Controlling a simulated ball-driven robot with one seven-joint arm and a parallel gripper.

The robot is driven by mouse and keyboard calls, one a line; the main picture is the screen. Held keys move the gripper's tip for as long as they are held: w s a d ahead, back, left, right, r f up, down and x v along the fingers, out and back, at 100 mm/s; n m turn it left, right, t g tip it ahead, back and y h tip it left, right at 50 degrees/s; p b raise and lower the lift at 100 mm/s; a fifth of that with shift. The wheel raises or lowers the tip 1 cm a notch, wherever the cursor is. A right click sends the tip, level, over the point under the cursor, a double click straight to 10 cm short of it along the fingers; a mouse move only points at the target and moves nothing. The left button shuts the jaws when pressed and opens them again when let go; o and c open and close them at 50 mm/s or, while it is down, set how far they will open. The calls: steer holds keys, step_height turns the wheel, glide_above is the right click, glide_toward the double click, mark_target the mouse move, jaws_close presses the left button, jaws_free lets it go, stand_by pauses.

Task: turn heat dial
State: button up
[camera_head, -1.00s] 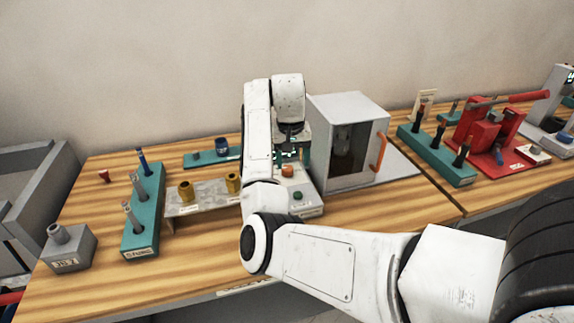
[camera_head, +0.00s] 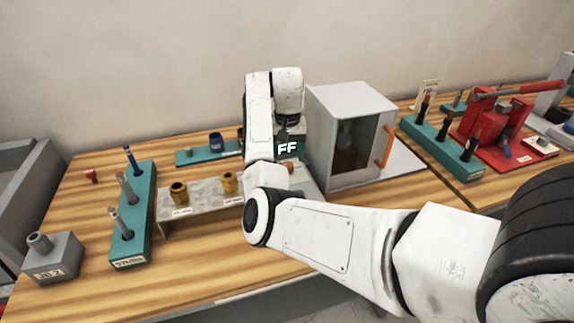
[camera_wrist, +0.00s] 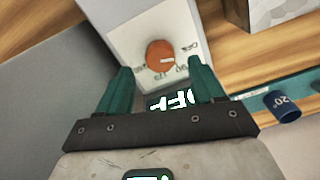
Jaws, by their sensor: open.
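The heat dial (camera_wrist: 160,54) is a round orange-brown knob with a pale mark, set on a white panel (camera_wrist: 132,16) with printed markings around it. I cannot tell whether a finger touches the panel. In the head view my arm hides most of the dial unit and the gripper.
A grey cabinet with an orange handle (camera_head: 385,147) stands right beside my arm. A metal stand with brass bushings (camera_head: 200,200), a teal stud rack (camera_head: 135,225) and a grey block (camera_head: 52,262) are to the left. A red press (camera_head: 492,125) stands far right.

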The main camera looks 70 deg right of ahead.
mark_target(287, 164)
steer(key=shift+a+f, duration=0.1)
steer(key=shift+f, duration=1.8)
steer(key=c, duration=1.1)
steer(key=shift+o, duration=0.2)
